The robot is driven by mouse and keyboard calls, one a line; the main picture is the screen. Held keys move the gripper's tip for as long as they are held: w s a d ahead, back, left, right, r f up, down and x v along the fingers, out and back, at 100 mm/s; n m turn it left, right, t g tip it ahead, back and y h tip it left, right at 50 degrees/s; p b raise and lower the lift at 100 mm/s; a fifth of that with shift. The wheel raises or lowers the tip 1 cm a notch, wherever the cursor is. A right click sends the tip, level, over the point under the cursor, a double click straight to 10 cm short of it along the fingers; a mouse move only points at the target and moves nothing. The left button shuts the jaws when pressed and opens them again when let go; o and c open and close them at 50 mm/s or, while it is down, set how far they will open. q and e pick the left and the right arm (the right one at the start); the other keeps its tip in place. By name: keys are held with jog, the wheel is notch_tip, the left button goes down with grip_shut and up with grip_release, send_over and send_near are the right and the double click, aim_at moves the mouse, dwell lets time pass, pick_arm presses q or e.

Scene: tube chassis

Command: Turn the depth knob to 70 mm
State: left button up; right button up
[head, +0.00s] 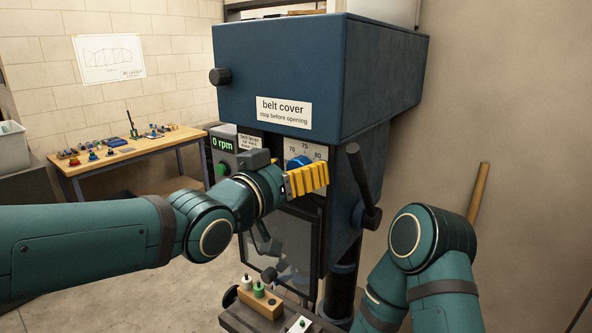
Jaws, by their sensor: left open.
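The depth knob (298,161) is blue and sits on a white dial plate (317,147) on the front of the drill press. Numbers including 70 and 75 show along the top of the plate. The lower part of the knob and plate is hidden behind my left gripper. My left gripper (317,179) has yellow fingers and is open, just below and in front of the knob in the picture. I cannot tell whether it touches the knob, and no pointer mark is clear. My right arm is at the lower right; its gripper is out of view.
The blue belt cover (320,75) overhangs the dial. A dark feed lever (360,180) stands close right of it. A display (222,144) reads 0 rpm. A clear guard (290,250) hangs below. A wooden block (259,302) stands on the machine table. A bench (125,150) is at left.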

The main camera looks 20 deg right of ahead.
pick_arm(q)
jog(key=c, duration=1.2)
